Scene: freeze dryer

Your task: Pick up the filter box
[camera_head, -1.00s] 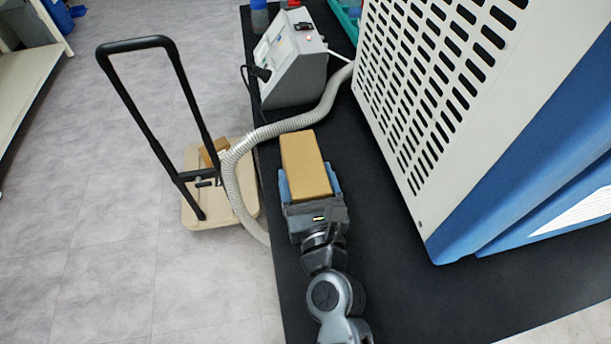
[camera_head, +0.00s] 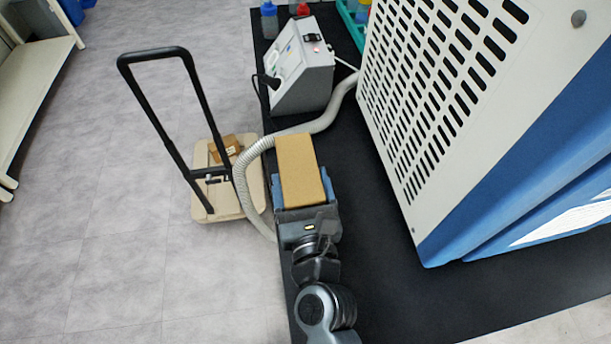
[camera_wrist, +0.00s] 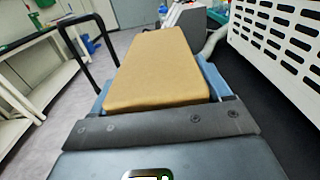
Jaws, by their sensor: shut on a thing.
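The filter box is a tan cardboard box (camera_head: 299,168) in the head view, over the left edge of the black table. It fills the middle of the wrist view (camera_wrist: 160,68). My gripper (camera_head: 304,192) is shut on it, with a blue finger on each side of the box. The box points away from my gripper. The undersides of the box and fingers are hidden, so I cannot tell how high the box is above the table.
A blue and white machine with a slotted panel (camera_head: 440,100) stands right of my arm. A grey instrument (camera_head: 300,75) and a ribbed hose (camera_head: 300,130) lie beyond the box. A trolley (camera_head: 195,135) with a small brown box (camera_head: 224,149) stands left on the floor.

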